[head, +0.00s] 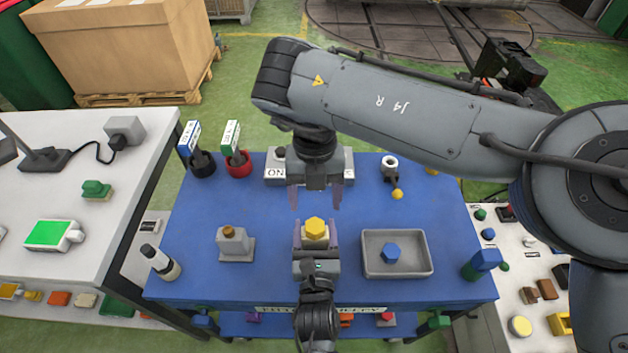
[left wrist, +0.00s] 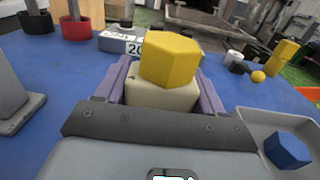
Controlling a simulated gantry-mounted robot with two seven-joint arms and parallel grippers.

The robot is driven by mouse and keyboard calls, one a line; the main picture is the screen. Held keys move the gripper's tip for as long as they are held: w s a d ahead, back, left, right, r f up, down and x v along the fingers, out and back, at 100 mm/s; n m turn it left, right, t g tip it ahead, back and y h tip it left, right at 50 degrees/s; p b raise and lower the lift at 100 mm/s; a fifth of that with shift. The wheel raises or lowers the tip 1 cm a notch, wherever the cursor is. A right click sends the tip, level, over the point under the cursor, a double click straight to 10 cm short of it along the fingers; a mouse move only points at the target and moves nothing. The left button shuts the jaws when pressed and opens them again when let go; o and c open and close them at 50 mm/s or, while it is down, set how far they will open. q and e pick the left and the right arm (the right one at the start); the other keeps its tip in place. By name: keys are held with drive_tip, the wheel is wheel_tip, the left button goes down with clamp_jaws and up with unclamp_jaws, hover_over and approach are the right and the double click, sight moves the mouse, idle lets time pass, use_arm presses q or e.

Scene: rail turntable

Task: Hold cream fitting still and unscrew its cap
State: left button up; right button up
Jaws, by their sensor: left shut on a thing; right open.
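The cream fitting (left wrist: 160,97) stands between the purple-grey fingers of my left gripper (head: 315,238), which is shut on its sides. A yellow hexagonal cap (head: 315,228) sits on top of the fitting; in the left wrist view the cap (left wrist: 168,60) rises above the fingertips. In the head view the cap hides most of the fitting. My right gripper (head: 316,200) hangs over the table, just beyond the cap in the picture. Its fingers are spread apart, with nothing between them. It does not appear in the left wrist view.
On the blue table (head: 200,220), a grey tray (head: 425,240) holds a blue hexagonal piece (head: 390,252) to the right. A grey numbered block (head: 350,163) and red and black cups stand behind.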

sight(315, 225)
drive_tip(key=shift+s+f, duration=0.15)
drive_tip(key=shift+f, duration=1.05)
drive_tip(key=shift+s+f, duration=0.2)
drive_tip(key=shift+f, duration=0.95)
drive_tip(key=shift+s+f, duration=0.15)
drive_tip(key=shift+f, duration=1.05)
drive_tip(key=c, duration=1.2)
drive_tip(key=n+h, duration=0.1)
drive_tip(key=n, duration=0.4)
drive_tip(key=shift+n, duration=0.4)
drive_tip(key=n, duration=0.3)
drive_tip(key=n+t, duration=0.1)
drive_tip(key=n, duration=0.2)
drive_tip(key=shift+s+a+h, duration=0.1)
drive_tip(key=shift+h, duration=0.2)
